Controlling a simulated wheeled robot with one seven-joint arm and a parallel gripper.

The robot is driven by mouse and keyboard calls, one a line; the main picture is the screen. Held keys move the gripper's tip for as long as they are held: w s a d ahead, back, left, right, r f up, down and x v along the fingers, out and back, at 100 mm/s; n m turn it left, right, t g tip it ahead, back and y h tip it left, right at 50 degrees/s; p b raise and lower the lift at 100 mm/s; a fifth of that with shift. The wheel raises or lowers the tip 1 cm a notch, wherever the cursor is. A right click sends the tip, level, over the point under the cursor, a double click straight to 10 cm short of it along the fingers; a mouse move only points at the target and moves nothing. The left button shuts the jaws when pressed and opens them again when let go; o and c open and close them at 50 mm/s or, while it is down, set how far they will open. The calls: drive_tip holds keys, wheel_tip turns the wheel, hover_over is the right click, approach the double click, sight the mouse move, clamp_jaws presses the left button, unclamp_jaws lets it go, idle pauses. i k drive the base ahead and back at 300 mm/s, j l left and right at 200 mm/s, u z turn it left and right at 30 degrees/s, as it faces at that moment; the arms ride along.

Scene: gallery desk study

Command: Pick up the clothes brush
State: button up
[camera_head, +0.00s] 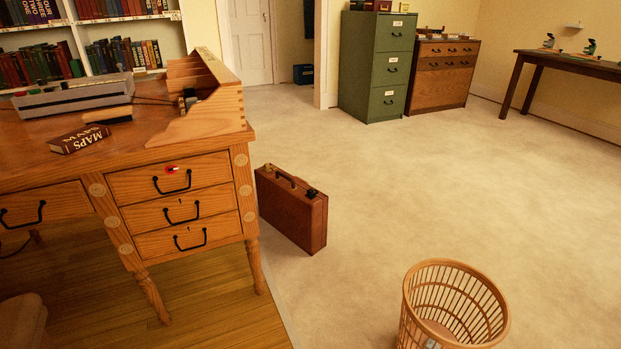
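A small oblong thing with a tan top (107,114) lies on the wooden desk (150,135) behind the dark red book; it looks like the clothes brush, though it is too small to be sure. It lies in front of the long grey device and left of the wooden letter rack. My gripper is not in view.
On the desk are a dark red book marked MAPS (79,140), a long grey device (73,96) and a wooden letter rack (215,100). A brown briefcase (291,210) stands on the floor beside the desk. A wicker basket (452,305) stands in front. The carpet at right is clear.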

sight(114, 115)
drive_tip(key=u, duration=1.4)
